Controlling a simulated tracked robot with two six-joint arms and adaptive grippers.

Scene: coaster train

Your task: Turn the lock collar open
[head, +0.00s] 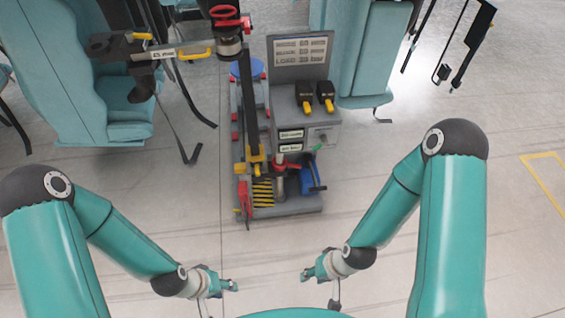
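A dark upright post (252,110) stands on a grey wheeled-looking unit ahead of me. I cannot tell which of these is the lock collar. My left gripper (230,286) is low in the picture, left of centre, well apart from the post. My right gripper (307,275) is low, right of centre, also apart. Both look empty; their fingers are too small to tell open from shut.
A horizontal arm (165,52) with yellow handles reaches left from the cylinder, in front of teal seats (120,107). The unit carries a labelled panel (300,50), black-and-yellow tools (315,95) and a blue part (312,175). The floor between my grippers and the unit is clear.

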